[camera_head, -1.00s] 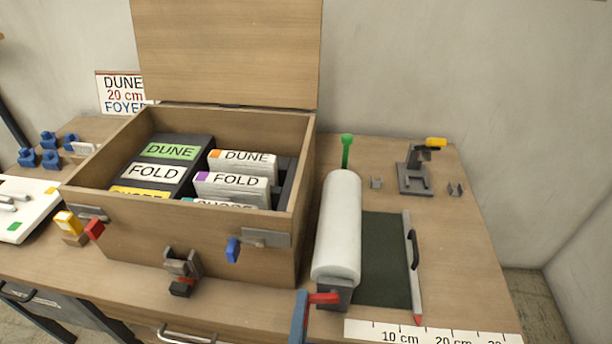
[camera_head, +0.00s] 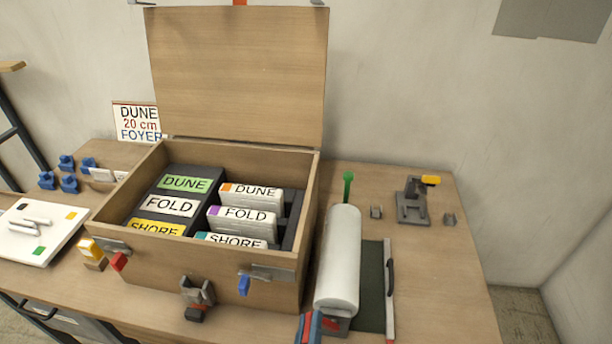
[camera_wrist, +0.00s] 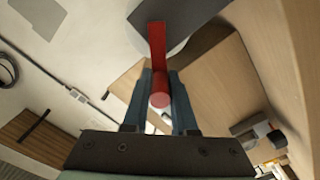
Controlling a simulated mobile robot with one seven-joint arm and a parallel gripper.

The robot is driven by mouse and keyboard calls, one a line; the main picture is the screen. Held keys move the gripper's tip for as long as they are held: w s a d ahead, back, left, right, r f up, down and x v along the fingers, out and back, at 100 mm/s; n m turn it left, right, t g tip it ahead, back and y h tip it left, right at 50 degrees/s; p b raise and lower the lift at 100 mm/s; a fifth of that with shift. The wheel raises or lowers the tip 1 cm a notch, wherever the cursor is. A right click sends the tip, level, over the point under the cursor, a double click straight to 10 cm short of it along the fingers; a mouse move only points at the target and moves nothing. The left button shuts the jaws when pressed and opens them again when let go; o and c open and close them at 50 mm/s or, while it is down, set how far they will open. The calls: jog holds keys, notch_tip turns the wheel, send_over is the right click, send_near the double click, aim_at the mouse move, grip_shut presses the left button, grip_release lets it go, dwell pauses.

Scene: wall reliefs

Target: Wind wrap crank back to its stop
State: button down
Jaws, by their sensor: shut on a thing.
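The wrap crank is red and sits at the near end of the white roll (camera_head: 338,262). In the wrist view its arm (camera_wrist: 157,45) runs up from a round red knob (camera_wrist: 160,99). My gripper (camera_wrist: 160,95) is shut on the knob, one blue-grey finger on each side. In the head view my gripper (camera_head: 308,328) is at the bottom edge, left of the crank (camera_head: 333,323). A strip of dark green wrap (camera_head: 372,275) lies right of the roll, ending at a pale bar (camera_head: 389,310) with a black handle. The crank's stop is not distinguishable.
An open wooden box (camera_head: 150,264) holding labelled blocks stands left of the roll. A green-knobbed post (camera_head: 348,187) rises behind the roll. A grey stand with a yellow handle (camera_head: 412,203) is at the back right. The table right of the bar is clear.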

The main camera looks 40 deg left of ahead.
aim_at(336, 329)
jog(key=m+p, duration=0.2)
jog(key=m, duration=0.1)
jog(key=shift+w+d+r, duration=0.2)
jog(key=shift+d+r, duration=0.2)
jog(key=shift+w+d+r+m+p, duration=0.15)
jog(key=shift+w+d+m+p, duration=0.25)
jog(key=shift+m, duration=1)
jog(key=shift+w+d+r+m+p, duration=0.2)
jog(key=shift+d+m+p, duration=0.35)
jog(key=shift+m, duration=0.85)
jog(key=shift+w+d+r+m+p, duration=0.1)
jog(key=shift+w+d+m+p, duration=0.3)
jog(key=shift+m, duration=1)
jog(key=shift+d, duration=0.15)
jog(key=c, duration=0.9)
grip_release()
jog(key=shift+o, duration=0.8)
jog(key=shift+r, duration=0.15)
jog(key=v, duration=1.3)
jog(key=shift+b, duration=0.45)
